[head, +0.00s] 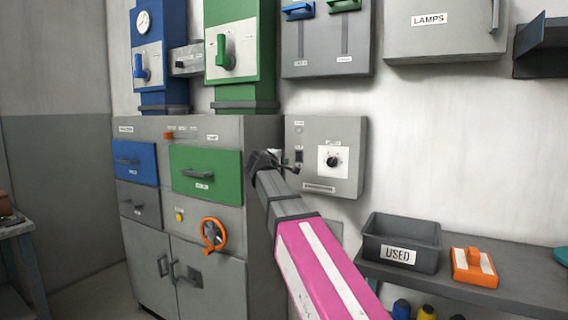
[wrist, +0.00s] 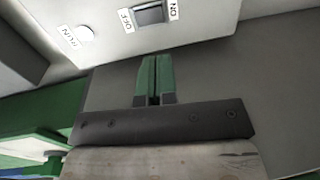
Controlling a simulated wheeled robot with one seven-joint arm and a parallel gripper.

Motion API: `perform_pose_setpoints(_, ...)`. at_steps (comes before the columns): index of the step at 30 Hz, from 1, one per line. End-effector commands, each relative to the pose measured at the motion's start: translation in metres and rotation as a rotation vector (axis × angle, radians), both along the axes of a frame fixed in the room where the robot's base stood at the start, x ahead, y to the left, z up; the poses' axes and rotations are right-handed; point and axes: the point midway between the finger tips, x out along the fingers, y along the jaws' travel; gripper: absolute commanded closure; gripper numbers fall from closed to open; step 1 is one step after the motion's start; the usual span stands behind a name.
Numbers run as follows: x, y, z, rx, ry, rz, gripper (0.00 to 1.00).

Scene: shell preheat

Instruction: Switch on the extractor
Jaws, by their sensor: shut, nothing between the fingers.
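A grey control box (head: 347,184) on the wall carries a small dark rocker switch (head: 299,156) on its left side and a round black dial (head: 333,161). The wrist view shows the rocker switch (wrist: 150,14) between OFF and ON labels, with a pale round RUN lamp (wrist: 84,33) beyond OFF. I cannot tell which way the rocker is pressed. My gripper (head: 294,168) is in front of the box's lower left, near the switch. In the wrist view its green fingers (wrist: 154,62) are together and empty, pointing toward the box's edge just short of the switch.
A grey cabinet (head: 260,135) with blue and green drawers and an orange wheel (head: 213,234) stands left of my arm. A shelf (head: 530,290) at lower right holds a bin marked USED (head: 400,240) and an orange block (head: 474,267). Grey boxes hang above.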

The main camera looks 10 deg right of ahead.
Motion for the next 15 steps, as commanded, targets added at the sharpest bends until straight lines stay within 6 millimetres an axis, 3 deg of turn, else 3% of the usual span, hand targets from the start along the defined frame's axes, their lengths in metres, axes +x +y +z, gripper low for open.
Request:
perform_pose_setpoints(3, 0.022, -0.014, -0.003, 0.000, 0.001, -0.002, 1.00)
perform_pose_setpoints(15, 0.076, -0.054, -0.011, 0.000, 0.000, -0.001, 1.00)
